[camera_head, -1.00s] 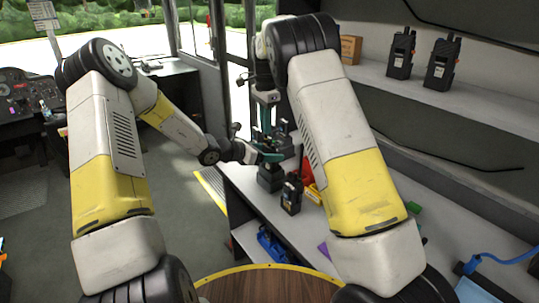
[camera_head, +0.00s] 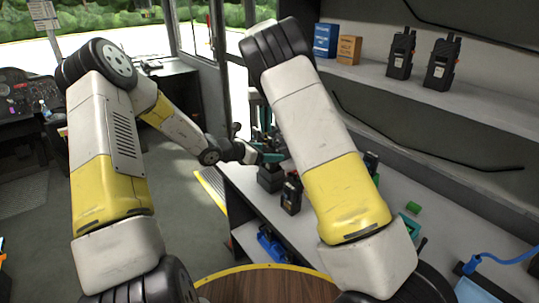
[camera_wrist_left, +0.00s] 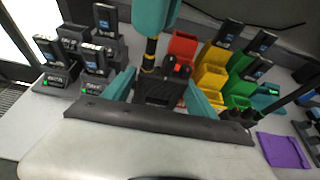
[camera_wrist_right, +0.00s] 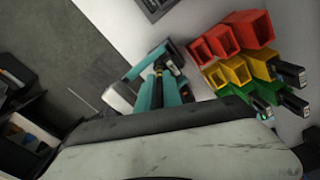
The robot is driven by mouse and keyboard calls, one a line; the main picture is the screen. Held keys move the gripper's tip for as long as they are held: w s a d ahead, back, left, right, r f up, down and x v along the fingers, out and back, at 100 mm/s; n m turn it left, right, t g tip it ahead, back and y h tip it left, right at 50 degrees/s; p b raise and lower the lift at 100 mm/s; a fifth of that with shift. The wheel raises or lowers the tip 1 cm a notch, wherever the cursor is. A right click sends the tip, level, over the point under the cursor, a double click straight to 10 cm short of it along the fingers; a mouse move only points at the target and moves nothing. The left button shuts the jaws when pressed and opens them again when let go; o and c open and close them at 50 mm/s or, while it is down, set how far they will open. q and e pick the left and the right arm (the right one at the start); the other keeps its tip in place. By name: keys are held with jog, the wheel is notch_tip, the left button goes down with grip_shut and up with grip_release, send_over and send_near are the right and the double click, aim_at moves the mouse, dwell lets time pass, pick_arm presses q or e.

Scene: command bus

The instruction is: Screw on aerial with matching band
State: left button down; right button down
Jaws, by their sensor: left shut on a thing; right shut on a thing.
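In the left wrist view, my left gripper (camera_wrist_left: 160,98) is shut on a black radio (camera_wrist_left: 155,90), its teal fingers on either side. A black aerial (camera_wrist_left: 149,65) with a yellowish band stands upright over the radio. Its lower end meets or nearly meets the radio top; I cannot tell whether it is threaded. My right gripper (camera_wrist_left: 156,15) is shut on the aerial from above. In the right wrist view, my right gripper (camera_wrist_right: 158,88) shows around the dark aerial. In the head view, my left gripper (camera_head: 270,158) is over the bench; my right gripper (camera_head: 258,112) is partly hidden.
Red (camera_wrist_left: 181,50), yellow (camera_wrist_left: 210,75) and green (camera_wrist_left: 239,88) bins stand beside the radio. Chargers (camera_wrist_left: 90,80) with dark devices stand left. A purple pad (camera_wrist_left: 283,150) lies right. Two radios (camera_head: 400,54) and boxes (camera_head: 326,40) occupy the shelf (camera_head: 470,105). A radio (camera_head: 290,195) stands on the bench.

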jog(key=c, duration=1.5)
grip_release()
jog(key=shift+r, duration=2.3)
jog(key=shift+o, duration=0.6)
